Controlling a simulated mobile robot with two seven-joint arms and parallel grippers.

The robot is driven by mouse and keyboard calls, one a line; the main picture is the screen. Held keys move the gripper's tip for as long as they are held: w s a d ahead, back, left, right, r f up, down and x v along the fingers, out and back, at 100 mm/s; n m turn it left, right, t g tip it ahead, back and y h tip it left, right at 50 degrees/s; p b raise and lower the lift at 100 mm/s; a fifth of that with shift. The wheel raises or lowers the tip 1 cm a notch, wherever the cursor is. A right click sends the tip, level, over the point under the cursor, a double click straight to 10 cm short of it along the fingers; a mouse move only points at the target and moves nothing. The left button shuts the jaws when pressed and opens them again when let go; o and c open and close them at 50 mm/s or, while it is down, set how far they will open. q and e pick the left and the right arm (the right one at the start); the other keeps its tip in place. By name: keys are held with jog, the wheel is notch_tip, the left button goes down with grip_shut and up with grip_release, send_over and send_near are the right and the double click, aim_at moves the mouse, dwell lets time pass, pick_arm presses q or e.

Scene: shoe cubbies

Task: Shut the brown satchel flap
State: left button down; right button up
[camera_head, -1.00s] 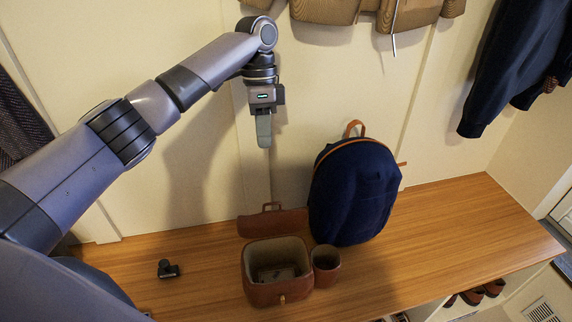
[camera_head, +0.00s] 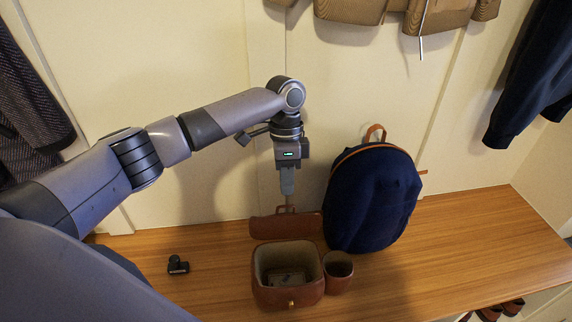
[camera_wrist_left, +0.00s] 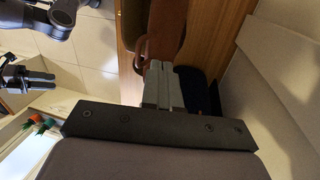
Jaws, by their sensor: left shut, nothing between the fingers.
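The brown satchel (camera_head: 290,296) stands open on the wooden bench, its pale inside showing with something dark at the bottom. Its flap (camera_head: 270,227) is raised at the back, on the wall side, with a small handle on top. My left gripper (camera_head: 287,192) points down above the flap, shut and empty; its fingertips look close to the handle, but I cannot tell if they touch. In the left wrist view, the shut fingers (camera_wrist_left: 160,84) lie in front of brown leather (camera_wrist_left: 162,36). My right gripper seems to show dark at that view's left edge (camera_wrist_left: 22,80), its jaws unclear.
A brown cup-like holder (camera_head: 338,272) stands against the satchel's right side. A navy backpack (camera_head: 372,200) leans on the wall behind it. A small black object (camera_head: 178,265) lies to the left. The bench (camera_head: 470,245) is clear at the right.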

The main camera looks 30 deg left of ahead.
pick_arm(q)
jog(key=shift+s+d+f, duration=0.35)
jog(key=shift+s+d, duration=0.15)
jog(key=shift+s, duration=0.15)
pick_arm(e)
jog(key=shift+r, duration=0.15)
